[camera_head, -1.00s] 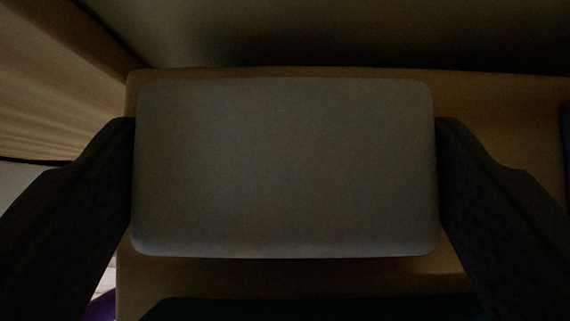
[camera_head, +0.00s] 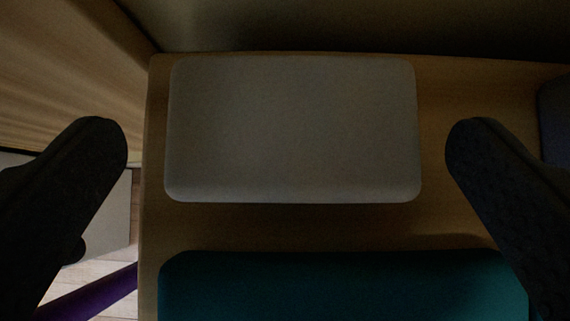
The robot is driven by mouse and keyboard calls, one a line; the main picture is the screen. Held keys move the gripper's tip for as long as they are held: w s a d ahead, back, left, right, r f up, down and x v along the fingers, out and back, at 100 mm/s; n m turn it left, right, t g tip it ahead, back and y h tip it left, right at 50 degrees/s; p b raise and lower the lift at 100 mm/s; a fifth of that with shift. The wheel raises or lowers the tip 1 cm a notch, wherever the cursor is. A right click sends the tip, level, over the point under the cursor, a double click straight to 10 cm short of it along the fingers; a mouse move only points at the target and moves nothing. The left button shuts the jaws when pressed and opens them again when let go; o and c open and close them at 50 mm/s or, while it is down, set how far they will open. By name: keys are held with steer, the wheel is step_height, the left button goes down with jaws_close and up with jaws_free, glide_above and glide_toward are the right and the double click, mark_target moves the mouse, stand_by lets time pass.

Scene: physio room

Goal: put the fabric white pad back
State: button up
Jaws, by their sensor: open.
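The white fabric pad (camera_head: 292,130) is a rounded rectangle and looks grey in the dim light. It lies flat on a wooden shelf or bench top (camera_head: 450,215), near its left end and back edge. My gripper (camera_head: 286,145) is open, with one dark finger on each side of the pad. Both fingers are apart from the pad, with visible gaps, and nothing is between them in a grip.
A teal pad (camera_head: 340,285) lies in front of the white pad on the same wood. A dark item (camera_head: 555,120) is at the right edge. A wooden panel (camera_head: 60,60) stands at the left. A purple bar-like thing (camera_head: 90,295) shows low left above the light floor.

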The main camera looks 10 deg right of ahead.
steer(key=v, duration=0.9)
steer(key=shift+s+r+p, duration=0.2)
steer(key=shift+r+p, duration=0.1)
steer(key=shift+p, duration=0.05)
steer(key=shift+s+r, duration=0.15)
steer(key=shift+s, duration=0.1)
